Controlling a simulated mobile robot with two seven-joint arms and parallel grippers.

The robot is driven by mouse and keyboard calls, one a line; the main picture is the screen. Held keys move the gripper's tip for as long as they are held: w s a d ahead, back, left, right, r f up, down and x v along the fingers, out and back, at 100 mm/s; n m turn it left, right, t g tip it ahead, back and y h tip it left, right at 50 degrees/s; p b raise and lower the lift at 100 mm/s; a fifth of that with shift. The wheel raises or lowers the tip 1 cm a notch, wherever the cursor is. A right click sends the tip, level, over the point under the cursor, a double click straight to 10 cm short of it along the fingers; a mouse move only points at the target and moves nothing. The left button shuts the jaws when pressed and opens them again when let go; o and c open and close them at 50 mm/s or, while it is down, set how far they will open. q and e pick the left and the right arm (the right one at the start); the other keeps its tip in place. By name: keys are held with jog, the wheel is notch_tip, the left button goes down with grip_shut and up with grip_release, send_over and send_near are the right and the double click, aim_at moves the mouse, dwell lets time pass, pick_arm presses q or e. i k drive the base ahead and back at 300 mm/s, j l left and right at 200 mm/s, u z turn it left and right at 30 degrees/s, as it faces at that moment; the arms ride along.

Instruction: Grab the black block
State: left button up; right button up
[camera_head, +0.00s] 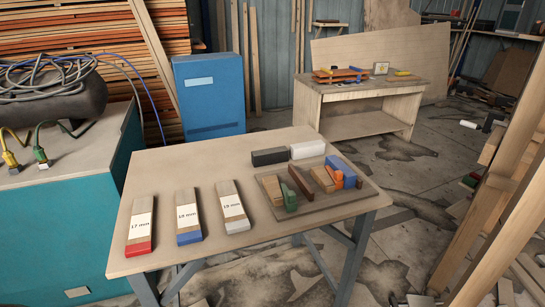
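The black block (269,157) lies flat at the back of the wooden table (165,168), near its far edge. A white block (307,149) lies just to its right, end toward it. Neither of my grippers shows in the head view, so their state cannot be seen.
A tray (265,187) with several coloured blocks sits in front of the black block. Three labelled pieces, red-ended (140,226), blue-ended (187,216) and white-ended (232,206), lie at the front left. The table's back left is clear. A teal cabinet (60,235) stands left.

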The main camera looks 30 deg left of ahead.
aim_at(260, 158)
jog(key=k+u, duration=0.1)
jog(key=u, duration=1.15)
